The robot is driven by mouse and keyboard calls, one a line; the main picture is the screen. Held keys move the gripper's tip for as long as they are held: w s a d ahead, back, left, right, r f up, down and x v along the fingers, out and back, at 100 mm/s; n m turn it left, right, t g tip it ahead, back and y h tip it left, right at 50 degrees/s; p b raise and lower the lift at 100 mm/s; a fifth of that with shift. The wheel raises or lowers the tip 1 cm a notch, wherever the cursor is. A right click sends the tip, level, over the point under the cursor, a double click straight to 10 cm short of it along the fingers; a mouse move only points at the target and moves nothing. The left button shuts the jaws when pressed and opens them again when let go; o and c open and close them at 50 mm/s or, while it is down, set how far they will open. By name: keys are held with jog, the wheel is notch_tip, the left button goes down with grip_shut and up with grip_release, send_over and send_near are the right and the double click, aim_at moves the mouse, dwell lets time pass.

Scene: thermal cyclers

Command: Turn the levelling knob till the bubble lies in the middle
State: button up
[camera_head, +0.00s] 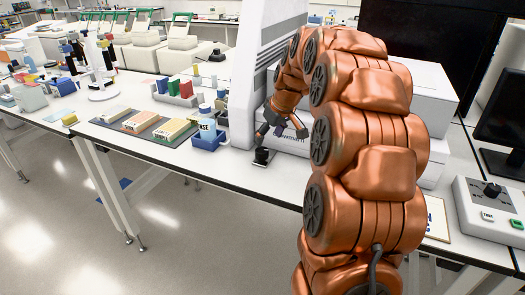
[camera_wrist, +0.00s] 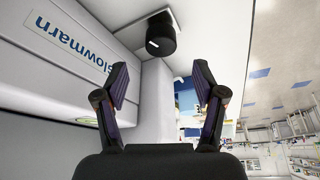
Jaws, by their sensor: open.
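A black round knob (camera_wrist: 160,35) with a short white mark shows at the top of the wrist view, against a white surface. My gripper (camera_wrist: 158,82) is open and empty. Its two fingers stand wide apart, and the knob lies ahead of the gap between them, apart from both. In the head view my gripper (camera_head: 275,125) is low at the front of the white instrument (camera_head: 258,75). A small dark piece (camera_head: 262,157) sits just below it near the bench edge; I cannot tell whether it is the knob.
The instrument's lettered front (camera_wrist: 60,45) runs close along the left finger in the wrist view. A blue rack with a bottle (camera_head: 207,133) stands left of my gripper. A control box (camera_head: 490,210) with its own black knob is at the far right.

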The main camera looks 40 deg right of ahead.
aim_at(262, 151)
jog(key=p+x, duration=0.1)
jog(key=x, duration=0.6)
jog(key=shift+a+f+p, duration=0.1)
jog(key=shift+p, duration=0.2)
jog(key=c, duration=1.1)
